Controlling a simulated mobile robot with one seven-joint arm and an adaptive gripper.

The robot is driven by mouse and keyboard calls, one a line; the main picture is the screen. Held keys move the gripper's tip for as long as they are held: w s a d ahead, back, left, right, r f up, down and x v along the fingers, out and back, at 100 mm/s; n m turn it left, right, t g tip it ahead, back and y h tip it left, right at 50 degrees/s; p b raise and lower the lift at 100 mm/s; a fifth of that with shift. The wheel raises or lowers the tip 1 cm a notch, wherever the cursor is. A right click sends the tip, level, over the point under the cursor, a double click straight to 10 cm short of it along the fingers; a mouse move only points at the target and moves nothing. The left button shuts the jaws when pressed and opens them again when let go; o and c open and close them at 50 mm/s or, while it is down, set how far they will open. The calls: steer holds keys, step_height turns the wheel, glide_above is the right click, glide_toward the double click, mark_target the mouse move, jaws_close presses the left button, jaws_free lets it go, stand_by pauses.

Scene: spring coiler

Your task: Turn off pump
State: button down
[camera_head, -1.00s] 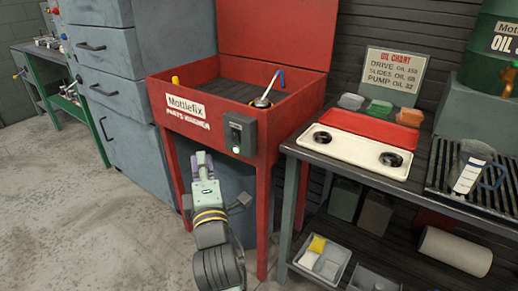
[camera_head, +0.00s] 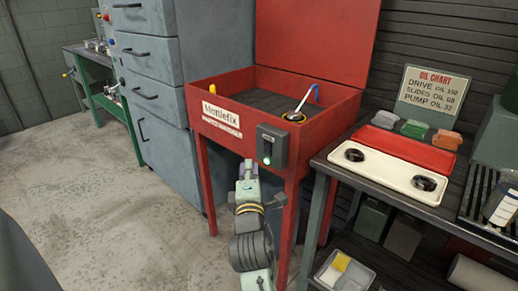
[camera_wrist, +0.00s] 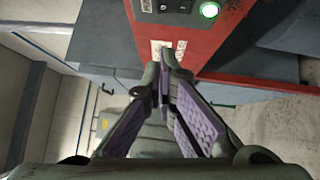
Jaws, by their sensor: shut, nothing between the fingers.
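The red parts washer (camera_head: 236,137) carries a dark grey switch box (camera_head: 272,147) on its front. A green button (camera_head: 267,160) glows at the box's lower end. In the wrist view the box (camera_wrist: 172,10) is cut off at the top edge, with the lit green button (camera_wrist: 209,10) at its right. Any contact with the washer front cannot be told.
A grey drawer cabinet (camera_head: 155,94) stands left of the washer. A bench at the right holds a cream tray (camera_head: 390,177), a red tray (camera_head: 405,149) and an oil chart (camera_head: 433,92). Its lower shelf holds a grey bin (camera_head: 345,272). The floor (camera_head: 110,215) at the left is clear.

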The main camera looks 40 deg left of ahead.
mark_target(259, 139)
steer(key=shift+w+a+r+p, duration=0.15)
steer(key=shift+w+a+p, duration=0.15)
steer(key=shift+w, duration=0.8)
steer(key=shift+w+a+r+p, duration=0.1)
steer(key=shift+w+a+p, duration=0.2)
steer(key=shift+w, duration=0.85)
steer(key=shift+w+a+r+p, duration=0.15)
steer(key=shift+w+a, duration=0.25)
steer(key=shift+w, duration=0.7)
steer(key=r+p, duration=0.1)
steer(key=p, duration=0.1)
steer(key=shift+w+r+m+h+p, duration=0.1)
steer(key=shift+w+m+h+p, duration=0.2)
steer(key=shift+w+m+p, duration=0.1)
steer(key=shift+s+f+g+b, duration=0.1)
steer(key=shift+f+g+b, duration=0.2)
steer(key=shift+f+b, duration=0.25)
steer(key=shift+r, duration=0.1)
